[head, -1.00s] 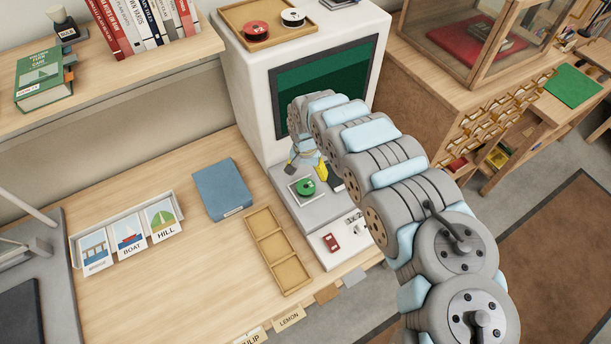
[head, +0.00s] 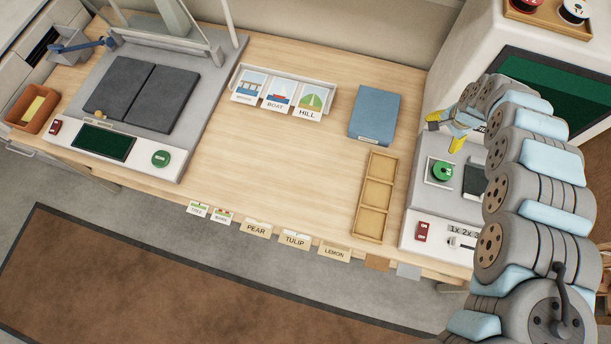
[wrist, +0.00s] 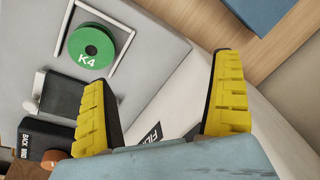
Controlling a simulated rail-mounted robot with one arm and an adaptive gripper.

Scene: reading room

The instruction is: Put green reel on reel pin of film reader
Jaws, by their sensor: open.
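The green reel (head: 441,171), marked K4, lies inside a white square frame on the grey base of the film reader (head: 463,60). It also shows at the upper left of the wrist view (wrist: 91,47), apart from my fingers. My gripper (head: 446,134) is just behind the reel in the head view. In the wrist view its yellow fingers (wrist: 165,75) are spread wide with nothing between them. The FILM label between them is partly hidden by my gripper. I cannot make out the reel pin, nor whether anything passes through the reel's centre.
A wooden tray (head: 530,17) with a red reel (head: 549,3) and a white-topped reel (head: 575,10) stands on the reader. A blue box (head: 375,113) and an empty wooden compartment tray (head: 375,194) lie left of the base.

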